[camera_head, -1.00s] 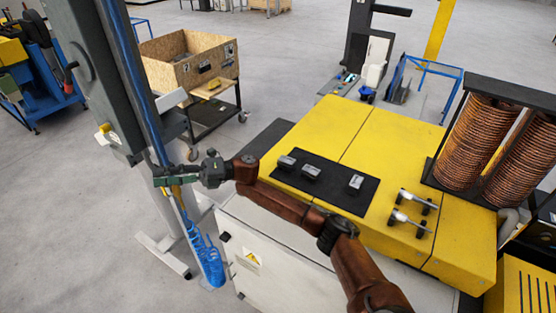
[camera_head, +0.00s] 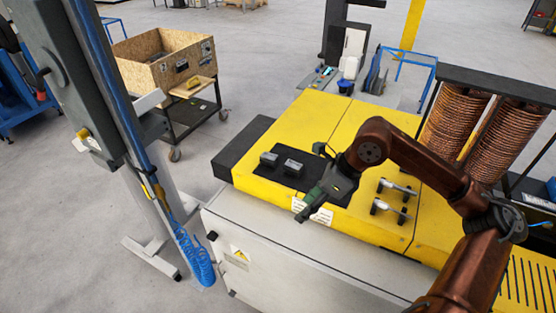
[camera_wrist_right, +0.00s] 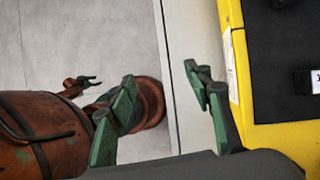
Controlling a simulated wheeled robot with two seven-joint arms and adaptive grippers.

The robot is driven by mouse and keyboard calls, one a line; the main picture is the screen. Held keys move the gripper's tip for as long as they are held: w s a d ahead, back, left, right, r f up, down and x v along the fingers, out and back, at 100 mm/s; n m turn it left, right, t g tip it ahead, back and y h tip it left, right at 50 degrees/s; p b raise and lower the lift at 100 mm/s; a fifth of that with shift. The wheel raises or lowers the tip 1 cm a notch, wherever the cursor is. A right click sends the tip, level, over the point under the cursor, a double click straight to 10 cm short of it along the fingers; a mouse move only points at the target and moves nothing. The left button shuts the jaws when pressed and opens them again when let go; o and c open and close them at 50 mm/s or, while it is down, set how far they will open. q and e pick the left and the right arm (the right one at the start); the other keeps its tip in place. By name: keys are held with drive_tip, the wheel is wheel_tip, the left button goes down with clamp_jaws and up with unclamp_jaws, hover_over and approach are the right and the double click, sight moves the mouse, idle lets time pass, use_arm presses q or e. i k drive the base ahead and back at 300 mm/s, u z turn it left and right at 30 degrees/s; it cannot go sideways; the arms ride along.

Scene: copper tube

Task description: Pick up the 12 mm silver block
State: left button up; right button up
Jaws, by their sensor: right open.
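Two small silver-grey blocks, one on the left (camera_head: 269,159) and one beside it (camera_head: 292,167), sit on a black mat (camera_head: 262,173) on the yellow machine top. A third block is hidden behind my right arm in the head view. A light-coloured block (camera_wrist_right: 314,81) shows at the right edge of the right wrist view, on the mat (camera_wrist_right: 280,45). I cannot tell which block is 12 mm. My right gripper (camera_wrist_right: 160,75) is open and empty. In the head view it (camera_head: 304,212) hangs over the front edge of the yellow top. A small dark gripper, probably my left one (camera_wrist_right: 88,80), shows far off.
Two silver clamps (camera_head: 392,198) stand right of my right gripper on the yellow top (camera_head: 310,118). Copper coils (camera_head: 460,120) rise at the right. A wooden crate (camera_head: 180,70) on a cart and a grey post (camera_head: 75,80) stand at the left.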

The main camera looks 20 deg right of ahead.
sight(268, 159)
drive_tip(key=z, duration=0.05)
drive_tip(key=i, duration=1)
